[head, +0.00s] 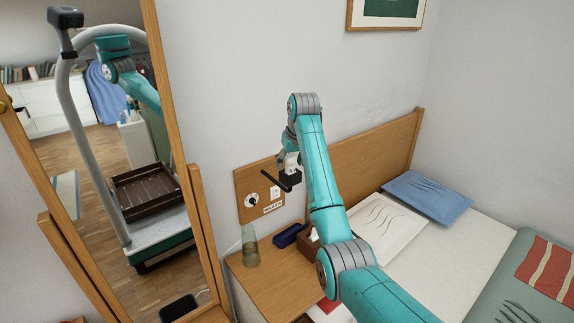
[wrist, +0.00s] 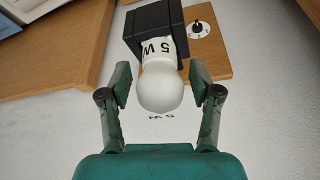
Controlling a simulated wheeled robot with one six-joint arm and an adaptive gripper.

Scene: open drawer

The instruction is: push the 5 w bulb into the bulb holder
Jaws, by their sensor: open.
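The white bulb (wrist: 162,92) shows in the wrist view, round end toward me. Its neck, marked 5 W upside down, meets the dark square bulb holder (wrist: 158,19). I cannot tell how deep the neck sits. My gripper (wrist: 160,80) is open, with one finger on each side of the bulb and a visible gap at both sides. In the head view my arm hides much of this area.
A wooden wall panel (head: 247,202) carries a round dial and a small plate. Below it, the bedside top (head: 262,275) holds a glass (head: 250,247) and a blue case (head: 289,235). The bed (head: 453,255) is at right, a tall mirror (head: 135,130) at left.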

